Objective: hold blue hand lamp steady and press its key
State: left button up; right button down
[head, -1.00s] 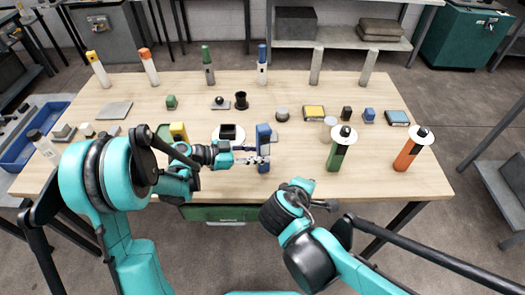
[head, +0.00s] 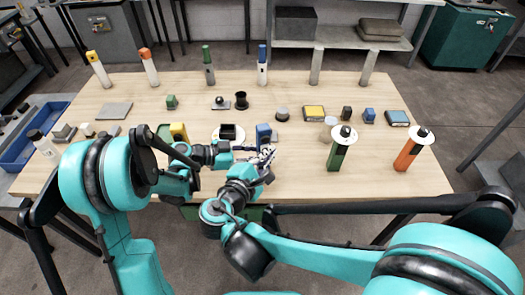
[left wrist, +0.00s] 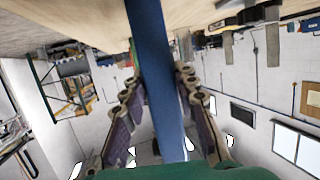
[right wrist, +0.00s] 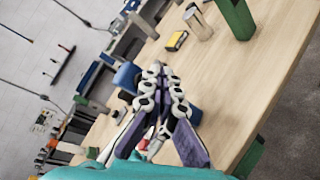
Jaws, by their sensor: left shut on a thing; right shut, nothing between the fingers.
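The blue hand lamp (head: 263,131) stands upright near the front middle of the table. My left gripper (left wrist: 158,80) is shut on its body from the left, with one finger on each side of the blue body (left wrist: 152,45). My right gripper (head: 266,156) is shut and empty, close in front of the lamp, and hides its lower part in the head view. In the right wrist view the shut fingers (right wrist: 168,78) cross in front of blue parts (right wrist: 127,76) that look like the lamp. The key cannot be made out, and I cannot tell whether the fingertips touch the lamp.
A green lamp-like cylinder (head: 338,152) and an orange one (head: 408,154) stand to the right. Several small items and upright tubes line the back. The table between lamp and green cylinder is clear.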

aim_at(269, 138)
jog(key=shift+w+a, duration=0.25)
jog(key=shift+w, duration=0.5)
jog(key=shift+w+a, duration=0.2)
jog(key=shift+w, duration=0.5)
jog(key=shift+w, duration=0.1)
jog(key=shift+w+a, duration=0.1)
jog(key=shift+w, duration=0.25)
jog(key=shift+s, duration=0.15)
dwell(0.4)
jog(key=shift+s, duration=0.35)
jog(key=s+d, duration=0.2)
jog(key=s, duration=0.3)
jog(key=shift+s, duration=0.35)
